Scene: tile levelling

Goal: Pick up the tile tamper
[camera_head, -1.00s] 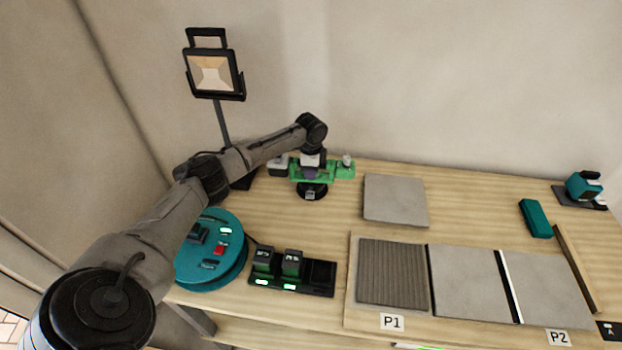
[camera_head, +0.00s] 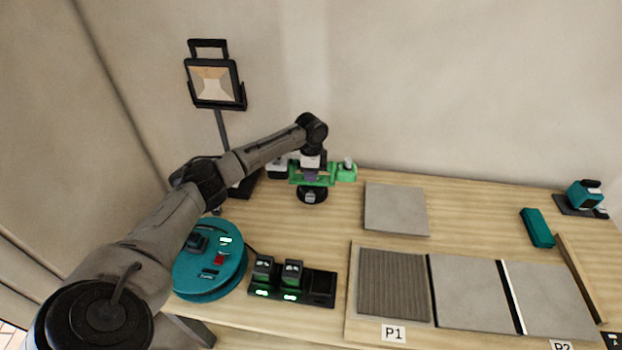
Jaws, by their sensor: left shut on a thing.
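The tile tamper (camera_head: 312,194) is at the back left of the bench, a green-bodied tool with a round black foot. My left arm reaches over from the left, and my left gripper (camera_head: 311,172) points down onto the tool and is shut on it. The fingers hide part of the tool's body. I cannot tell whether the black foot touches the bench. My right gripper is not in view.
A teal round device (camera_head: 210,262) and a battery charger (camera_head: 318,288) stand at the front left. A loose grey tile (camera_head: 396,208) lies to the right of the tamper. Bedded tiles (camera_head: 470,291), a teal block (camera_head: 537,227) and a work lamp (camera_head: 213,82) are around.

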